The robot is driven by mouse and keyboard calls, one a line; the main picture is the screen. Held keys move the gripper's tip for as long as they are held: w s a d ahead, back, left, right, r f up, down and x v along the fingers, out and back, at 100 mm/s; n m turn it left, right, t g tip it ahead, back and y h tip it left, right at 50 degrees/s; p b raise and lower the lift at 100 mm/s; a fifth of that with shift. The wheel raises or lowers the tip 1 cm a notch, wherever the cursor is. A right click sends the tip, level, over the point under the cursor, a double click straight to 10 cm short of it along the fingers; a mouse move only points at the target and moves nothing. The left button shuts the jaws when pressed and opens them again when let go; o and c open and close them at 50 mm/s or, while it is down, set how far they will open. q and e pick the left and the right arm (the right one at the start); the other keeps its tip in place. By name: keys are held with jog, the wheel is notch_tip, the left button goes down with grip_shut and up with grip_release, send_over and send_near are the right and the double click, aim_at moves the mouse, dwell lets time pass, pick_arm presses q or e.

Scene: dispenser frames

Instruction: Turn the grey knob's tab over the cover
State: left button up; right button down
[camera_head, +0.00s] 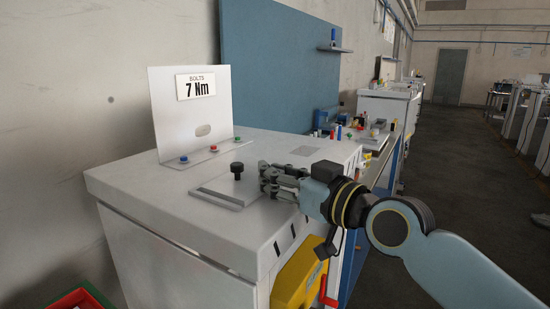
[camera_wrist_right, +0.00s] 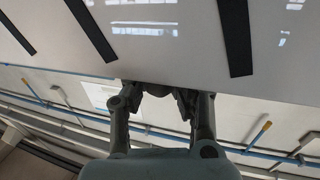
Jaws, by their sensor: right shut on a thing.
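A flat grey cover plate (camera_head: 215,197) lies on the white cabinet top, with a black knob (camera_head: 237,171) standing upright on it. My right gripper (camera_head: 266,179) is at the right end of the plate, low over the cabinet top. Its fingers are closed around the grey knob, which they hide almost wholly in the head view. In the right wrist view the fingers (camera_wrist_right: 160,92) meet at a dark, unclear shape at the edge of a white surface. I cannot tell which way the knob's tab points. My left gripper is not in view.
A white upright panel (camera_head: 165,105) labelled "BOLTS 7 Nm" stands at the back left, with coloured buttons (camera_head: 184,159) on its foot. The cabinet top (camera_head: 130,185) is clear on the left. A red crate (camera_head: 80,299) is at bottom left.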

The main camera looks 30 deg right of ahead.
jog(key=shift+f, duration=0.1)
jog(key=c, duration=1.1)
grip_release()
jog(key=shift+s, duration=0.15)
jog(key=shift+o, duration=0.2)
jog(key=v, duration=0.7)
jog(key=shift+s, duration=0.15)
jog(key=shift+s, duration=0.1)
